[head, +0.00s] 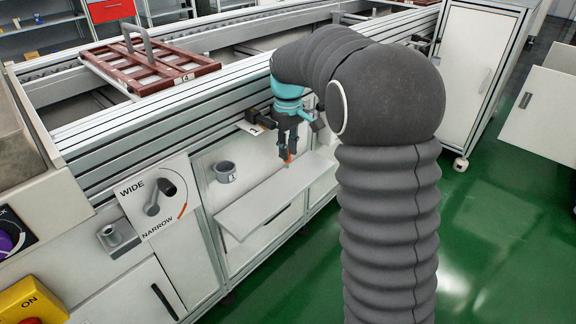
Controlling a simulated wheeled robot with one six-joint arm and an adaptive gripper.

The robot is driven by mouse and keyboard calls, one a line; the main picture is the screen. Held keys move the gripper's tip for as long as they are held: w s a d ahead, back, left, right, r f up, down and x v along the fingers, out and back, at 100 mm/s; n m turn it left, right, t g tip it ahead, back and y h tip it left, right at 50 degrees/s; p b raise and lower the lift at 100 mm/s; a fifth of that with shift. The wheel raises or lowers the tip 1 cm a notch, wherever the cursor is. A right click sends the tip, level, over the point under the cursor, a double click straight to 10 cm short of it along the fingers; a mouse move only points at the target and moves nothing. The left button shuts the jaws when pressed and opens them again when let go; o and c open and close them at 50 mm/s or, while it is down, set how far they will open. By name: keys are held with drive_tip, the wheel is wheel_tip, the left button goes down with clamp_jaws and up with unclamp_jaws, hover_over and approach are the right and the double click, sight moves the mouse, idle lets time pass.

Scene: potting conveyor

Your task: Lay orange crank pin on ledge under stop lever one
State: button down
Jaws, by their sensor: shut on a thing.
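My gripper (288,151) points down over the right part of a light grey ledge (250,207) on the front of the conveyor. It is shut on the orange crank pin (289,158), of which only a small orange part shows at the fingertips. I cannot tell whether the pin touches the ledge. A black stop lever with a small numbered tag (250,128) sits on the rail just left of and behind my gripper. Its number is too small to read surely, and my gripper hides part of this area.
A grey cup (225,171) is fixed on the panel behind the ledge. Left of it are a WIDE/NARROW crank plate (157,200), a metal socket (110,236) and a yellow ON box (33,302). The ledge's left and middle are bare. A brown-red tray (150,72) lies on the conveyor.

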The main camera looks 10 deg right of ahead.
sight(288, 161)
drive_tip(key=shift+f+b, duration=0.35)
drive_tip(key=shift+f, duration=2.1)
drive_tip(key=shift+f, duration=0.1)
drive_tip(key=c, duration=1)
unclamp_jaws()
drive_tip(key=shift+c, duration=0.2)
wheel_tip(288, 161, up, 12)
drive_tip(key=shift+r+p, duration=0.1)
drive_tip(key=shift+p, duration=0.95)
